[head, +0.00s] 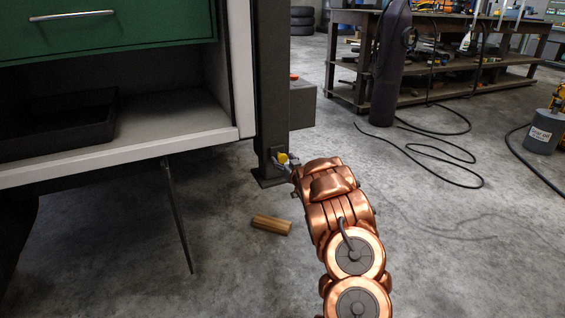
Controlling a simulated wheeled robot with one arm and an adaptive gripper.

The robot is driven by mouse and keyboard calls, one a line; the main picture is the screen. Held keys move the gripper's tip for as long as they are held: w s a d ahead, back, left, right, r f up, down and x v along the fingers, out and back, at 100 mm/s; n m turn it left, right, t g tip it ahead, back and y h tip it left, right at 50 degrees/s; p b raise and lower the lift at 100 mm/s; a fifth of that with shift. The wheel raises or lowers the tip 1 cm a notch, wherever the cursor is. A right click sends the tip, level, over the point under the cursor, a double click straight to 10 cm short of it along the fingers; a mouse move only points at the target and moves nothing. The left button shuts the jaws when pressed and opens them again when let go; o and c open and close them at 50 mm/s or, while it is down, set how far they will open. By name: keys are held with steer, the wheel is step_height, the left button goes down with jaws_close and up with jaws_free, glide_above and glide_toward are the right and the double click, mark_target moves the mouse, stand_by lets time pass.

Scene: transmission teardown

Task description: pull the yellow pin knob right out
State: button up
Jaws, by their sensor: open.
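The yellow pin knob (283,158) is small in the head view, low on the dark upright post (270,90), just above the post's foot. My gripper (283,160) is at the end of my copper-coloured arm, right at the knob. It is open, with its fingers close around or beside the knob; at this size I cannot tell whether they touch it. The fingers and my wrist partly hide the knob and its mount on the post.
A green drawer cabinet (130,35) with an open shelf (170,128) and black tray (65,125) stands left. A wooden block (271,225) lies on the floor. A grey box (302,104) is behind the post. A hanging dark bag (390,70) and cables (440,160) are right.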

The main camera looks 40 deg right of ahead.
steer(key=shift+w+d, duration=0.15)
steer(key=shift+w, duration=0.25)
jaws_close()
stand_by(0.5)
